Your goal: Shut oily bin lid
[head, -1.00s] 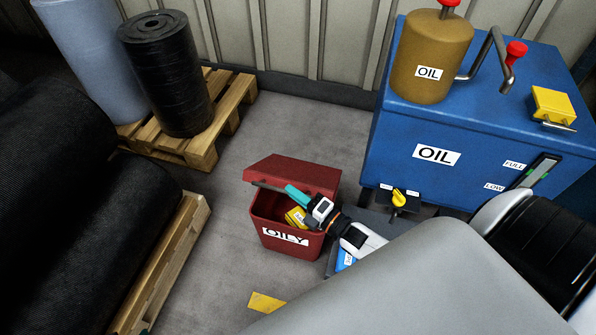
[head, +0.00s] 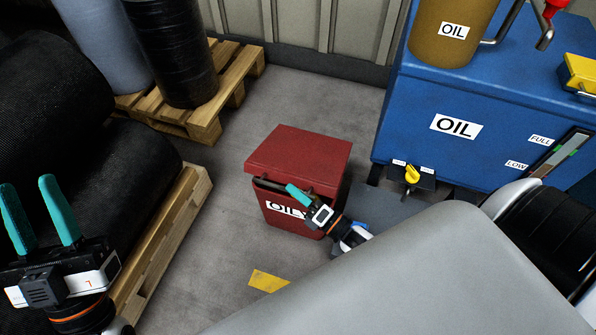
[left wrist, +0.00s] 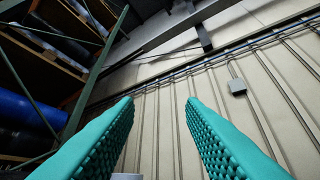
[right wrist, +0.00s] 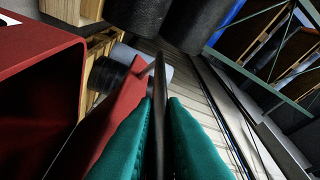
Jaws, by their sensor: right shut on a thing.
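The red bin (head: 283,214) stands on the floor, its "OILY" label partly covered by my right gripper. Its red lid (head: 303,152) is lowered over the top, with a narrow dark gap at the front. A dark bar (head: 268,184) runs along the lid's front edge. My right gripper (head: 290,188) is at the front of the lid; in the right wrist view its teal fingers (right wrist: 159,120) are shut on the dark bar (right wrist: 159,78). My left gripper (head: 34,208) is open and empty, raised at the left of the head view.
The blue oil tank (head: 415,140) with a yellow knob (head: 412,174) stands right of the bin. A wooden pallet (head: 232,97) with rolls is behind left; another pallet (head: 165,245) with black rolls is at left. Grey floor is clear around a yellow mark (head: 267,281).

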